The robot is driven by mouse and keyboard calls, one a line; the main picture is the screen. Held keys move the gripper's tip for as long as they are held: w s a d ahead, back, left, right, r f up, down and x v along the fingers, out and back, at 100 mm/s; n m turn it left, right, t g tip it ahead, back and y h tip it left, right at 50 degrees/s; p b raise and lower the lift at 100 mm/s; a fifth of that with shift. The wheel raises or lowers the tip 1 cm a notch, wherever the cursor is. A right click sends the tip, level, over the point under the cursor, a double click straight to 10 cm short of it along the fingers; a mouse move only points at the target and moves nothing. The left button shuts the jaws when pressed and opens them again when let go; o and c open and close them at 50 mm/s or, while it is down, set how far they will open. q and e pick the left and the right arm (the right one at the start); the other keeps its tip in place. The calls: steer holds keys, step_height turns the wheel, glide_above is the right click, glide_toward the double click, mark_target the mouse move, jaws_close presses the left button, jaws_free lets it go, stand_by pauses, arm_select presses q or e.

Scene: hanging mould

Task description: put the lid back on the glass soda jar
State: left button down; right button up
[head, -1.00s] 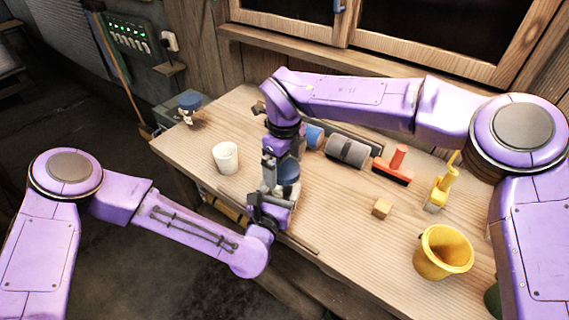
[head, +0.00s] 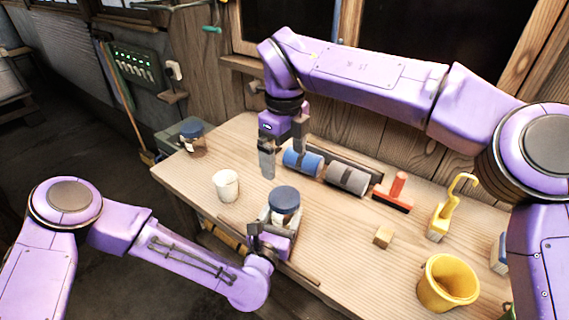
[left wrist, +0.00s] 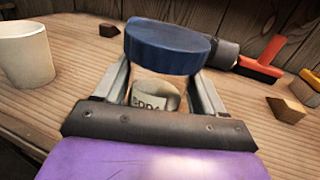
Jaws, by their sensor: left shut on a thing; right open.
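The glass soda jar (left wrist: 155,95) stands between the fingers of my left gripper (head: 281,214), which is shut on it near the table's front edge. Part of a label shows through the gap in the left wrist view. The round blue lid (head: 285,199) lies on top of the jar; it also shows in the left wrist view (left wrist: 166,44), where it looks slightly tilted. I cannot tell whether it is fully seated. My right gripper (head: 284,156) is open and empty, above and behind the jar, clear of the lid.
A white cup (head: 226,186) stands left of the jar. Another blue-lidded jar (head: 192,141) is at the far left. A blue roll (head: 303,162), grey roll (head: 347,179) and red squeegee (head: 393,196) lie behind. A wooden block (head: 383,237) and yellow bucket (head: 447,283) are right.

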arm_select(q)
jaws_free()
arm_select(e)
step_height(320, 180, down, 4)
steer(key=b, duration=0.4)
steer(key=shift+f, duration=0.2)
arm_select(q)
steer(key=v, duration=1)
steer(key=shift+s, duration=0.2)
steer(key=shift+a+r, duration=0.1)
